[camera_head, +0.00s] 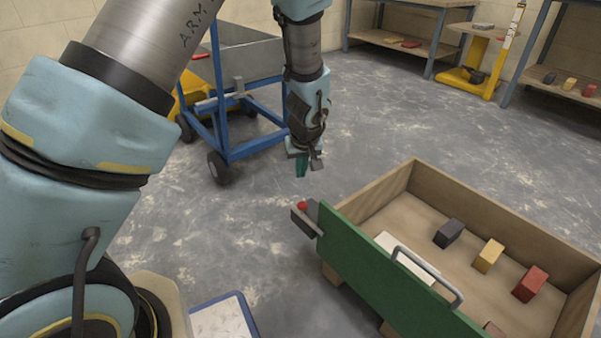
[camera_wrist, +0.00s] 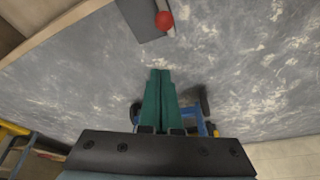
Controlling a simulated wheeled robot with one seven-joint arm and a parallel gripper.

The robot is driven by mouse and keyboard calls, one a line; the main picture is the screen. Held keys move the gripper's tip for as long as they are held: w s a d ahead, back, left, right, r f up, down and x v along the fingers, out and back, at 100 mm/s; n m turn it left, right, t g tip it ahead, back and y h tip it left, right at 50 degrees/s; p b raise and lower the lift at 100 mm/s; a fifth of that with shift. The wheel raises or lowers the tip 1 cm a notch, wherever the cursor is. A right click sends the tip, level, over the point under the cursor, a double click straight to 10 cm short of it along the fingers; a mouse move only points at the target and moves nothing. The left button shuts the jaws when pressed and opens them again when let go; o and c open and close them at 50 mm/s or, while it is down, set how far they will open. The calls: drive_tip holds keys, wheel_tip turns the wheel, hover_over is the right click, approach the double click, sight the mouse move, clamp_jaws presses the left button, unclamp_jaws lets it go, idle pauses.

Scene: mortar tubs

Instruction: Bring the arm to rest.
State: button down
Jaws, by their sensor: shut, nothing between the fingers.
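My gripper (camera_head: 302,167) hangs from my blue-and-grey arm in the upper middle of the head view, above the concrete floor and near the left end of a wooden crate. In the wrist view its green fingers (camera_wrist: 160,75) are together, with nothing between them. It touches nothing that I can see.
The wooden crate (camera_head: 386,188) with a green front panel (camera_head: 385,272) holds several blocks. A grey bracket with a red knob (camera_head: 303,206) juts from its left end. A blue wheeled cart (camera_head: 216,120) stands behind my gripper. Shelves (camera_head: 430,48) line the back wall. Open floor lies between.

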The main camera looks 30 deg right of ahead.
idle(0.5)
drive_tip(key=w+a+r+n, duration=0.1)
drive_tip(key=a+r, duration=0.2)
drive_tip(key=a, duration=0.4)
drive_tip(key=w+a+r+p, duration=0.1)
drive_tip(key=w+a+r, duration=0.1)
drive_tip(key=a+r, duration=0.3)
drive_tip(key=w+a+r+n, duration=0.1)
drive_tip(key=a+r, duration=0.1)
drive_tip(key=a, duration=0.6)
drive_tip(key=s+a+r+g+p, duration=0.1)
drive_tip(key=s+a+r, duration=0.3)
drive_tip(key=a, duration=0.4)
drive_tip(key=s+a+r+g, duration=0.1)
drive_tip(key=s+a+r, duration=0.2)
drive_tip(key=a, duration=0.6)
wheel_tip(320, 180, up, 38)
drive_tip(key=p, duration=3.8)
drive_tip(key=shift+s+r+y, duration=0.15)
drive_tip(key=shift+s+y, duration=0.1)
drive_tip(key=shift+y, duration=0.15)
drive_tip(key=shift+d, duration=0.1)
